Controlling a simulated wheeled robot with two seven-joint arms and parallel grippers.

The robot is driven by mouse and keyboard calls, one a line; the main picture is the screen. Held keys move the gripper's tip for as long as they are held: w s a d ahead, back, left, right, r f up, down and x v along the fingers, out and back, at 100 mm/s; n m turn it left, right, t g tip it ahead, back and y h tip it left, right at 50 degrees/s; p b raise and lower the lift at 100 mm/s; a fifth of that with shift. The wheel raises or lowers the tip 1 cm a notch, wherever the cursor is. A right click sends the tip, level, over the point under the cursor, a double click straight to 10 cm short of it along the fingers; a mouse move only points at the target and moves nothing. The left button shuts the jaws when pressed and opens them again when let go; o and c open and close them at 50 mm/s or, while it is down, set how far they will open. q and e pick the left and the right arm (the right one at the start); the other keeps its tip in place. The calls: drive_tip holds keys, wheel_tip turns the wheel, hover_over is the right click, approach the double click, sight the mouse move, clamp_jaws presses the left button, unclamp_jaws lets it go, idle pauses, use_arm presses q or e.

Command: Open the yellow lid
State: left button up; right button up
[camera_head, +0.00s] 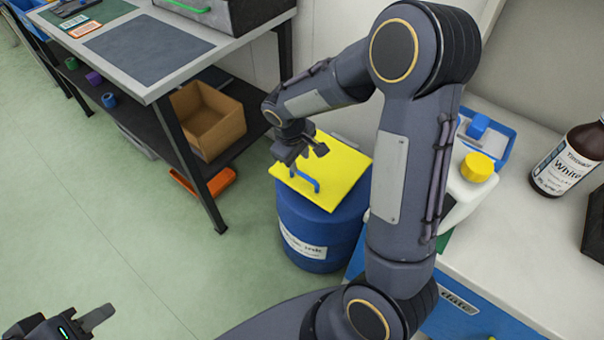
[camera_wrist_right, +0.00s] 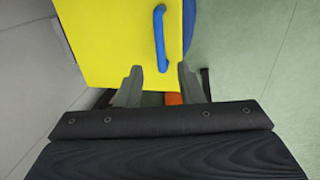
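The yellow lid (camera_head: 345,168) is a flat square panel lying on top of a blue drum (camera_head: 318,238) with a white label. A blue bar handle (camera_head: 305,181) stands on the lid. My right gripper (camera_head: 305,158) is over the lid, close to the handle. In the right wrist view the yellow lid (camera_wrist_right: 112,42) fills the upper middle. There the blue handle (camera_wrist_right: 159,40) lies just ahead of the gap between the open fingers of my right gripper (camera_wrist_right: 160,82); nothing is held. My left gripper (camera_head: 85,325) is at the bottom left, partly cut off, away from the drum.
A workbench (camera_head: 160,88) with a lower shelf stands left of the drum. A cardboard box (camera_head: 207,118) and an orange item (camera_head: 205,184) are near it. A white counter (camera_head: 510,235) at right holds a jug with a yellow cap (camera_head: 478,166) and a brown bottle (camera_head: 568,165). Floor at left is clear.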

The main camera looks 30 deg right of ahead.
sight(303, 174)
drive_tip(key=f, duration=0.3)
drive_tip(key=d+f+b, duration=0.1)
drive_tip(key=f, duration=0.2)
drive_tip(key=shift+w+d+f, duration=0.15)
drive_tip(key=shift+w+f, duration=0.05)
drive_tip(key=shift+f, duration=0.15)
clamp_jaws()
